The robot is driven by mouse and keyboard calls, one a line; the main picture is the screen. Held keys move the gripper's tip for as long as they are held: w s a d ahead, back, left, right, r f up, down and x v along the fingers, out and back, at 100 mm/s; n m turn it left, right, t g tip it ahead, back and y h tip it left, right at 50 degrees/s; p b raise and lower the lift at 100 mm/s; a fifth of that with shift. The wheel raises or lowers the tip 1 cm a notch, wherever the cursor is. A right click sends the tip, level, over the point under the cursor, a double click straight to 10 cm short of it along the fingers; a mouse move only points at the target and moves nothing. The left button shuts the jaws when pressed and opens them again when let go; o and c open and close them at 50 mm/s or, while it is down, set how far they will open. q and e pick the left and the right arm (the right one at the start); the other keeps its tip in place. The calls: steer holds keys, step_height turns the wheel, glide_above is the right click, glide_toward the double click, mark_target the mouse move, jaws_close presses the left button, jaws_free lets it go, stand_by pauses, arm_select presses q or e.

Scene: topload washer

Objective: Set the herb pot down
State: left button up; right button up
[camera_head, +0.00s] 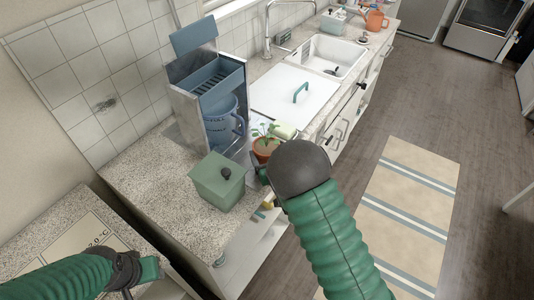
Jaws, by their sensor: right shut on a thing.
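The herb pot (264,148) is a small terracotta pot with a green leafy plant, upright near the front edge of the speckled counter (165,184). My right gripper (262,174) is at the near side of the pot, shut on it; my dark wrist hides part of the fingers. I cannot tell whether the pot's base touches the counter. My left gripper (128,274) is low at the left, away from the pot, and its jaws are too unclear to read.
A green lidded box (218,181) stands left of the pot. Behind it is a metal dispenser (190,113) with a blue jug (224,120). A white lid with a teal handle (300,92) and a sink (332,57) lie beyond. Speckled counter is free at left.

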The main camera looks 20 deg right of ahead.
steer(key=shift+d+f, duration=0.1)
steer(key=shift+d, duration=0.05)
steer(key=o, duration=1.8)
steer(key=shift+c, duration=0.2)
steer(key=shift+o, duration=1.2)
steer(key=shift+a, duration=0.2)
steer(key=shift+r, duration=0.2)
steer(key=s+g, duration=0.4)
steer(key=s, duration=0.5)
steer(key=s+g, duration=0.4)
steer(key=s, duration=0.6)
steer(key=s+g+b, duration=0.1)
steer(key=s+g, duration=0.3)
steer(key=s, duration=0.6)
steer(key=shift+s, duration=0.25)
